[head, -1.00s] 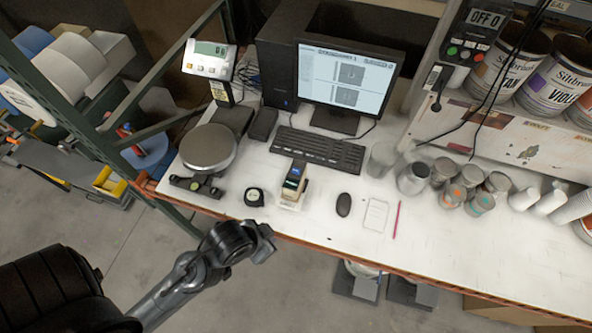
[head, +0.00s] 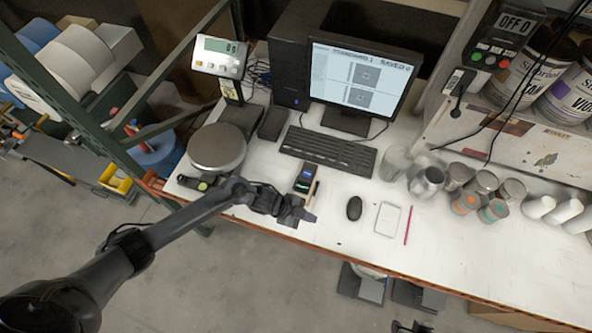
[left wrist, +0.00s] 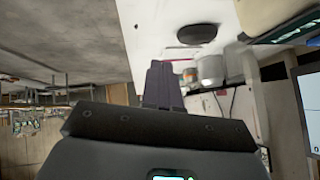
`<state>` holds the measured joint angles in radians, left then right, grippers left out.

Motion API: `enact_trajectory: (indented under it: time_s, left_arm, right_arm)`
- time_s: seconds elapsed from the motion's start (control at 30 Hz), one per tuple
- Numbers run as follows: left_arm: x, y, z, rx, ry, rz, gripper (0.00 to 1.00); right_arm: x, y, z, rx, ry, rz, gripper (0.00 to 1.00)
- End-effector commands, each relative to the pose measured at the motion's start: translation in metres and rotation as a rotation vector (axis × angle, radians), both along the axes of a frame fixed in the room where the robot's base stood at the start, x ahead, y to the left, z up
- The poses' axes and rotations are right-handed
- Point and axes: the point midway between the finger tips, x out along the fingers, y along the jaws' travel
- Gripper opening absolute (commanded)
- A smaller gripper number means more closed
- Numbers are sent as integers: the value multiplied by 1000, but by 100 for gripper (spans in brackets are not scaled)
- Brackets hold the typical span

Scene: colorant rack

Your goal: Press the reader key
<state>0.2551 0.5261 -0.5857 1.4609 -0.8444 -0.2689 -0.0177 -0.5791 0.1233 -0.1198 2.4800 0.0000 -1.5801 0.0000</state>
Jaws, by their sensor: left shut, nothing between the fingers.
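The reader (head: 305,180) is a small handheld device with a dark face and a lit blue screen, near the desk's front edge, left of the mouse. My left gripper (head: 296,213) is shut and empty. It is just in front of the reader in the head view and covers its lower part, so the key cannot be made out and contact cannot be told. In the left wrist view the closed fingers (left wrist: 162,86) point toward the desk. A small lit display (left wrist: 172,177) shows at the bottom edge, mostly hidden by my gripper body. My right gripper cannot be identified.
The mouse (head: 354,208), notepad (head: 388,219) and pink pencil (head: 408,225) lie to the right. The keyboard (head: 327,152) and monitor (head: 360,77) are behind. The round scale plate (head: 217,147) is left. Jars and cans (head: 465,201) stand at the right.

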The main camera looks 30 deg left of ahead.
Motion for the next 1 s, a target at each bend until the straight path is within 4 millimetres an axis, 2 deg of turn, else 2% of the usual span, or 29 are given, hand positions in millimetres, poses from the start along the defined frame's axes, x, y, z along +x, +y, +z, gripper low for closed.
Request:
enact_trajectory:
  time_s: [0.03,0.2,0.4,0.63,1.0]
  left_arm:
    - [21,16,8,34,-24,-4,0]
    - [73,51,40,109,-97,5,0]
    - [115,68,84,142,-186,15,0]
    - [138,73,113,149,-238,22,0]
    - [142,72,119,148,-249,23,0]
  right_arm:
    - [0,0,0,-2,0,2,43]
    - [0,0,-1,-3,1,1,43]
    - [0,0,-1,-2,1,2,43]
    - [0,1,-1,2,1,-1,43]
    - [0,2,-1,7,1,-4,43]
